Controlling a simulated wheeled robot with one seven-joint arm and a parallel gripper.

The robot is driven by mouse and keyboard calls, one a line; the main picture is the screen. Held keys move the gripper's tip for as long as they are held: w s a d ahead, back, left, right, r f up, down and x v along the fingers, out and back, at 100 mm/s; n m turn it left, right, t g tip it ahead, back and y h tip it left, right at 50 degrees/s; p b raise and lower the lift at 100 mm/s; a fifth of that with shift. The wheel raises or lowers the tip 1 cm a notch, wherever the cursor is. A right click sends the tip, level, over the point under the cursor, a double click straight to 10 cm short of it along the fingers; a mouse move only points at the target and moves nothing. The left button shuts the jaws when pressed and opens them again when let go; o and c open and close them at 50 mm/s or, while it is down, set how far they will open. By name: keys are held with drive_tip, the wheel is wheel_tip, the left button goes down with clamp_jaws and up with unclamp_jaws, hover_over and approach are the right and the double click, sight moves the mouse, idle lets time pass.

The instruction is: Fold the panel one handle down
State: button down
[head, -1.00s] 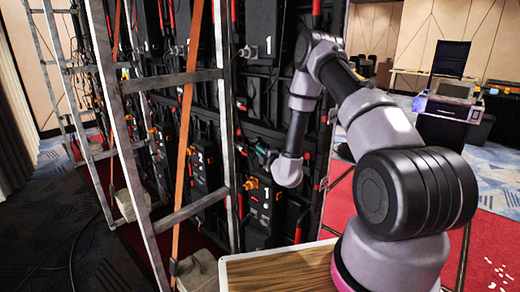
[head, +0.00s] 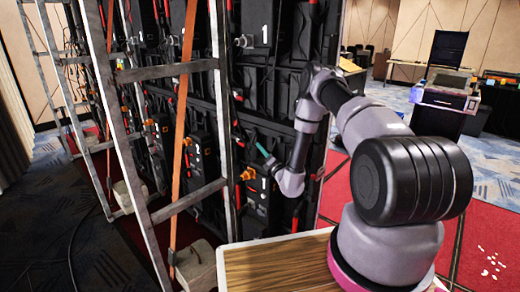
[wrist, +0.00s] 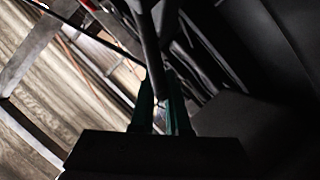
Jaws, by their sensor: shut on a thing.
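A black panel (head: 262,80) with a white "1" high on it stands behind the metal frame in the head view. A lower black box (head: 258,205) also bears a small light mark that I cannot read surely. My gripper (head: 262,149) is in front of the panel wall, its teal fingers pointing up and left. In the wrist view, the teal fingers (wrist: 163,105) are shut on a dark bar, which I take to be the handle (wrist: 150,45). The handle's ends and its pivot are hidden or too dark to see.
A metal ladder-like frame (head: 168,72) and an orange strap (head: 182,110) stand left of my gripper. A wooden-topped surface (head: 275,265) lies low in front. Red carpet (head: 485,235) lies open at right. A cart with a device (head: 445,100) stands at the back right.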

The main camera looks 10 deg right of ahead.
drive_tip(key=shift+w+d+f+n+y, duration=0.2)
drive_tip(key=shift+d+n+y, duration=0.15)
drive_tip(key=shift+n, duration=0.55)
drive_tip(key=c, duration=0.9)
unclamp_jaws()
drive_tip(key=v, duration=1)
drive_tip(key=shift+s+f, duration=0.2)
drive_tip(key=shift+s, duration=0.1)
drive_tip(key=shift+d, duration=0.15)
